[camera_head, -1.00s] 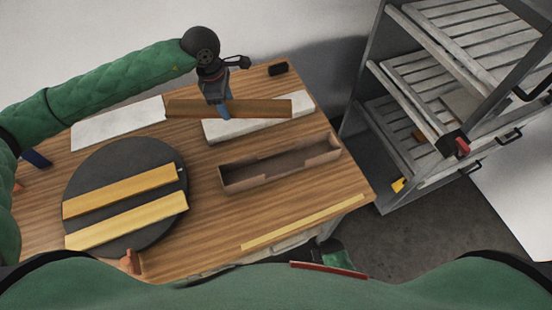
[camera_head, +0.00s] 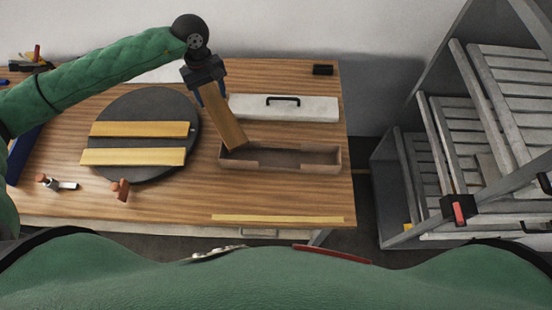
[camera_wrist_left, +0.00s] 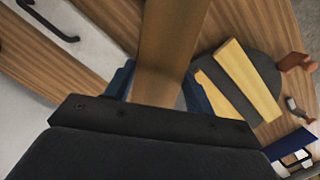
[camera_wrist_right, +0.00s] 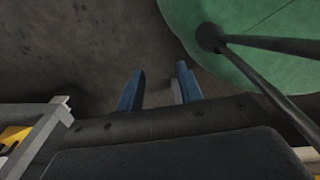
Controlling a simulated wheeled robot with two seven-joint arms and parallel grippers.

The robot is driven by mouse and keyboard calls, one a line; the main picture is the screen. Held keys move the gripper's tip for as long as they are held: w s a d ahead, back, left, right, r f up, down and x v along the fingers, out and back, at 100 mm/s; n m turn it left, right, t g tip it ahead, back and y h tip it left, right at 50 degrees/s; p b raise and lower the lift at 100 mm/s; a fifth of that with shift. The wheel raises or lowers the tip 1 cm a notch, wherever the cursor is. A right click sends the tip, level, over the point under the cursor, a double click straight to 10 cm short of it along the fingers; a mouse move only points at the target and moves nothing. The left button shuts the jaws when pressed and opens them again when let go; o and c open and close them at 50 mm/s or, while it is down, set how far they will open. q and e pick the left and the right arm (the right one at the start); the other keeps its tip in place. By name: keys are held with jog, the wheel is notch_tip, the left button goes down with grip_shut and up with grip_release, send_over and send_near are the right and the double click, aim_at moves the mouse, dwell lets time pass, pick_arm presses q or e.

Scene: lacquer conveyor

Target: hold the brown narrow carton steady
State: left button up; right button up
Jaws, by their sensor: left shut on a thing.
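The brown narrow carton (camera_head: 300,170) is a long, low, open-topped box on the wooden table, right of the round dark disc. My left gripper (camera_head: 211,90) is above and left of it, shut on a brown wooden slat (camera_head: 224,118). The slat is tilted, its lower end at the carton's left end; I cannot tell whether it touches the bottom. The slat (camera_wrist_left: 168,50) also shows between the fingers in the left wrist view. My right gripper (camera_wrist_right: 160,72) is open and empty over the dark floor, away from the carton.
Two yellow slats lie on the dark disc (camera_head: 150,105). A white lidded box (camera_head: 310,112) with a black handle stands behind the carton. A thin yellow strip (camera_head: 277,218) lies along the front edge. A grey slatted rack (camera_head: 440,150) stands on the right.

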pick_arm(q)
jog(key=shift+s+m, duration=0.15)
jog(key=shift+m, duration=0.65)
jog(key=shift+m+y, duration=0.3)
jog(key=shift+m, duration=0.3)
jog(key=m, duration=0.2)
jog(key=shift+a+f+m, duration=0.1)
jog(key=shift+a+m, duration=0.3)
jog(key=shift+s+d+m, duration=0.1)
jog(key=shift+d+m, duration=0.15)
jog(key=shift+m, duration=0.15)
pick_arm(e)
jog(key=shift+w+t, duration=0.6)
jog(key=shift+w, duration=0.1)
pick_arm(q)
jog(key=shift+a, duration=0.15)
pick_arm(e)
jog(key=shift+o, duration=0.2)
